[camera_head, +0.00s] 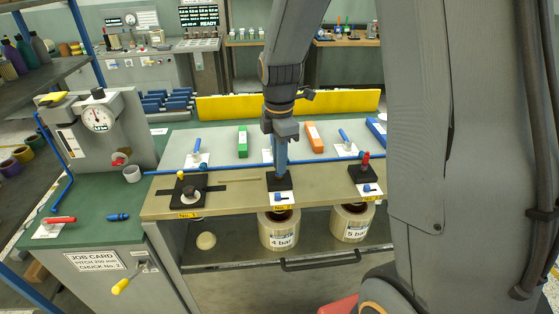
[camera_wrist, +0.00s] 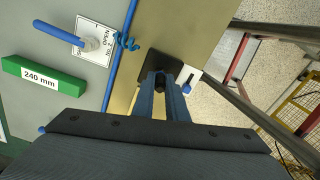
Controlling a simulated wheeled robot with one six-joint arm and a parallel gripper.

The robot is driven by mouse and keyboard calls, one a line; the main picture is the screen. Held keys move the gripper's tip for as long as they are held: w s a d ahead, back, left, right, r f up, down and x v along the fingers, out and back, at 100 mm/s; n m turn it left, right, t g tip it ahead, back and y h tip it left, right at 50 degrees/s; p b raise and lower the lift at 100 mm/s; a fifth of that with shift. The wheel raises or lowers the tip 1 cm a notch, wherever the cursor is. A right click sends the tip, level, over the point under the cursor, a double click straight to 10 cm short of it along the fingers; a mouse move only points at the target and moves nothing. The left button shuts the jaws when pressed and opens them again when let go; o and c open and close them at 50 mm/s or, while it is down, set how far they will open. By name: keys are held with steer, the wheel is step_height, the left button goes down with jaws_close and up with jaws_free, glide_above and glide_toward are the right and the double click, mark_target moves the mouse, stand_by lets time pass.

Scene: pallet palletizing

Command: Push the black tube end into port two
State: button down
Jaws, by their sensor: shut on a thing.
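My gripper (camera_head: 281,172) points straight down over the middle black port block (camera_head: 279,182), which carries a yellow No. 2 label. In the wrist view my gripper (camera_wrist: 160,88) has its two blue-grey fingers closed around a small dark piece, the black tube end (camera_wrist: 160,80). The port block (camera_wrist: 150,62) lies directly beyond the fingertips there. The fingertips are at or just above the block; whether the tube end touches or sits inside the port is hidden by the fingers. A white plate with a small blue lever (camera_head: 283,197) is in front of the block.
Port blocks stand left (camera_head: 188,192) and right (camera_head: 363,174), the right with a red-topped piece (camera_head: 365,160). A blue pipe (camera_head: 225,165) runs behind them. Green (camera_head: 243,142) and orange (camera_head: 315,137) blocks and blue-handled valves lie beyond. Canisters (camera_head: 279,230) stand on the shelf below.

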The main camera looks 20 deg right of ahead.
steer(key=c, duration=1.7)
jaws_free()
step_height(320, 180, up, 7)
steer(key=shift+f+b, duration=0.2)
steer(key=shift+b, duration=0.8)
steer(key=shift+r, duration=0.5)
steer(key=s+f+m+b, duration=0.1)
steer(key=s+f+m, duration=0.3)
steer(key=m, duration=0.2)
steer(key=s+f+m+t+b, duration=0.1)
steer(key=s+f+m, duration=0.3)
steer(key=m, duration=0.2)
steer(key=s+f+m+b, duration=0.1)
steer(key=s+f+m, duration=0.3)
steer(key=s+m, duration=0.1)
steer(key=shift+a+m+b, duration=0.15)
steer(key=shift+m+b, duration=0.15)
steer(key=shift+m, duration=0.6)
